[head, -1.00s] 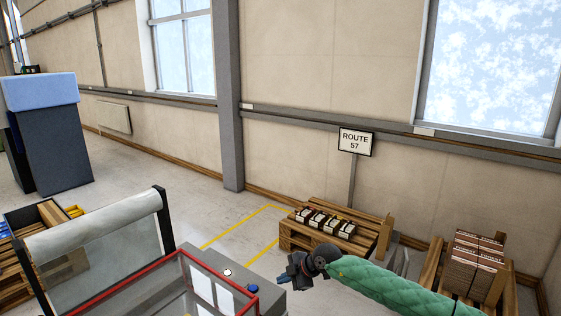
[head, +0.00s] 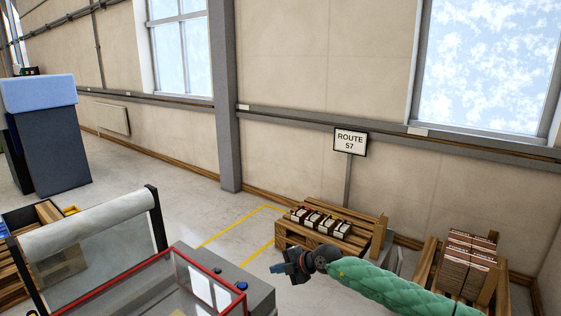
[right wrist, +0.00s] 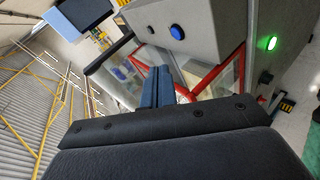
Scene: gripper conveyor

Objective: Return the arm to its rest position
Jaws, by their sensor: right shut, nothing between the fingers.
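My right arm in its green quilted sleeve (head: 395,291) comes in from the lower right in the head view. Its gripper (head: 280,268) is shut and empty, to the right of the grey machine housing and in front of a wooden pallet. In the right wrist view the blue fingers (right wrist: 158,86) are together with nothing between them, close to the red-framed clear guard. My left gripper is not in view.
The grey housing (head: 252,292) with a blue button (head: 241,286) and the red-framed guard (head: 188,262) stand left of the gripper. A pallet (head: 300,234) with several boxes, a ROUTE 57 sign (head: 350,141) and stacked cartons (head: 468,262) are beyond. Floor between yellow lines is clear.

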